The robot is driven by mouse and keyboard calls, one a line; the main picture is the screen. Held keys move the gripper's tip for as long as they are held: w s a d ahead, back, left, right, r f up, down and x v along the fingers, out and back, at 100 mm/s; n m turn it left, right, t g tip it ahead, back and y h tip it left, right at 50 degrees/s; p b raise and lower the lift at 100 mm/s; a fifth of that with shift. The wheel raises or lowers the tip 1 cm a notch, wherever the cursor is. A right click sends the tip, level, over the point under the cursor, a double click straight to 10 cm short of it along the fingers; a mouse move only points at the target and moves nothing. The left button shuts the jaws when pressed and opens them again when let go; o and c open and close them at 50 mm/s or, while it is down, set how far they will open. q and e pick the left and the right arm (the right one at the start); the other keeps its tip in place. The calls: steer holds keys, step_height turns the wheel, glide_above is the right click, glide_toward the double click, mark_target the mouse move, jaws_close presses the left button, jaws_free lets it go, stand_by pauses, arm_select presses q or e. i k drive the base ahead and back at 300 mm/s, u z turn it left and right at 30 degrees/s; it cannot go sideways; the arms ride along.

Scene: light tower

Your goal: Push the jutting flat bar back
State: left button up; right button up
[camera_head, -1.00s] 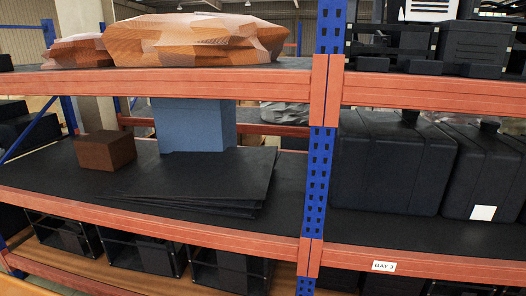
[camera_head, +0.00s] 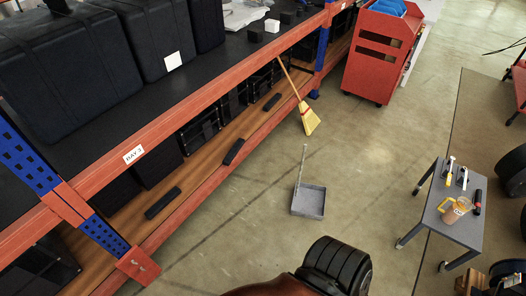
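Several short black flat bars lie on the wooden lower shelf of the orange and blue rack. One bar (camera_head: 163,203) lies at the near end, a second bar (camera_head: 233,152) in the middle, and a third bar (camera_head: 271,103) further back. The middle bar looks closest to the shelf's orange front beam (camera_head: 210,178); I cannot tell for sure whether it sticks out past it. Neither of my grippers is in view.
A broom (camera_head: 310,118) leans against the rack, and a grey dustpan (camera_head: 308,201) stands on the floor. A red cart (camera_head: 376,55) is at the back, a grey trolley table (camera_head: 470,218) at right. A black ribbed, rounded thing (camera_head: 335,264) is at the bottom. Floor between is open.

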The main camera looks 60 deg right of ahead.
mark_target(229, 157)
steer(key=z, duration=1)
steer(key=k, duration=1.15)
steer(key=z, duration=0.5)
steer(key=i, duration=0.75)
steer(key=z, duration=0.6)
steer(key=i, duration=1.55)
steer(key=u, duration=1.35)
steer(key=i, duration=0.5)
steer(key=u, duration=0.55)
